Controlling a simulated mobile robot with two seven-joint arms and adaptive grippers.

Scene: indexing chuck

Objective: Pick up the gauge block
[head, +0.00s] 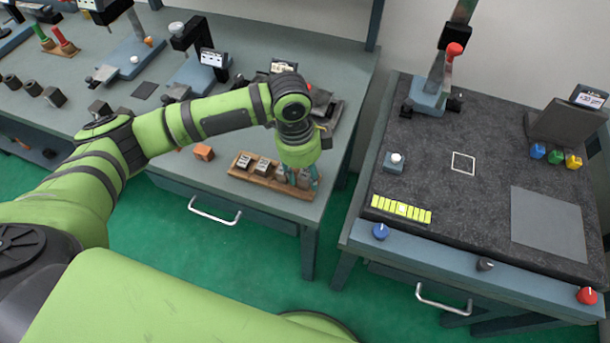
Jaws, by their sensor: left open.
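A wooden rack (233,171) lies near the front right edge of the left table. Small grey blocks with pale labelled faces sit in it; they look like gauge blocks. One gauge block (243,161) is at the left end and another gauge block (262,166) is beside it. My left gripper (300,181) points down over the right end of the rack, its fingers open. Something grey shows near its fingers, partly hidden by them; I cannot tell whether they touch it. My right gripper is not in view.
An orange block (204,152) lies left of the rack. Several gauges and stands fill the back of this table. A gap separates it from the right table, which has a dark mat (440,160), a yellow strip (401,209) and knobs along its front.

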